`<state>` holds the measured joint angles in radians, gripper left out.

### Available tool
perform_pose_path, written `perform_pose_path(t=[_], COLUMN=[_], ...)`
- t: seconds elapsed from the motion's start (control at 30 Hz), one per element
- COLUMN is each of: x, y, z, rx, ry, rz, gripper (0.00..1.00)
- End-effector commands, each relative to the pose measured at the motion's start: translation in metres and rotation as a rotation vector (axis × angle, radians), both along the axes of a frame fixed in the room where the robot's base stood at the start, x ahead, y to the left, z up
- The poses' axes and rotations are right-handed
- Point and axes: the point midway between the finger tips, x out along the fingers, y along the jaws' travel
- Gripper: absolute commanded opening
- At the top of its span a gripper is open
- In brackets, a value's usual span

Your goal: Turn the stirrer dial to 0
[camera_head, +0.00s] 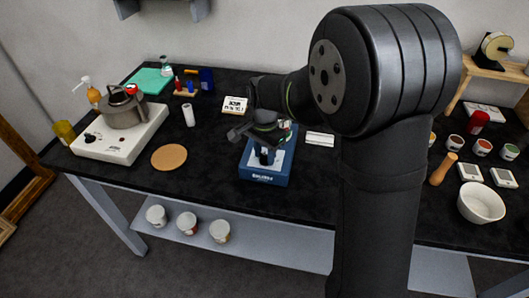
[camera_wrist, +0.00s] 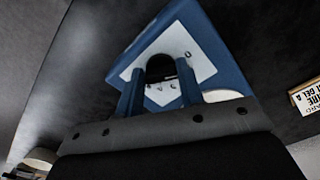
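The stirrer (camera_head: 266,172) is a blue box with a white top face, standing on the black bench near the middle. Its black dial (camera_wrist: 160,68) shows in the wrist view, with small marks around it on the white face (camera_wrist: 195,45). In the head view the dial (camera_head: 266,157) is a small dark shape below my gripper. My gripper (camera_wrist: 161,72) has one finger on each side of the dial, with the dial between the fingertips. The fingers look apart; whether either touches the dial is hard to tell. The dial's pointer is not clear.
A white hotplate (camera_head: 88,152) with a grey pot (camera_head: 122,109) stands at the left, with a round cork mat (camera_head: 169,157) beside it. A small white sign (camera_head: 234,105) lies behind the stirrer. A white bowl (camera_head: 481,203) and several small tubs stand at the right.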

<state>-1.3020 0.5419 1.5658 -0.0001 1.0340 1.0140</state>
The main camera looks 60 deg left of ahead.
Motion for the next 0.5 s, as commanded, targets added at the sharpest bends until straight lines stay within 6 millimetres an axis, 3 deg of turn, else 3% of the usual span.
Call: perform_pose_path(t=[0.5], x=[0.0007], y=[-0.0008], z=[0.0006], rx=[0.001], ry=[0.000], rz=[0.247], gripper=[0.12])
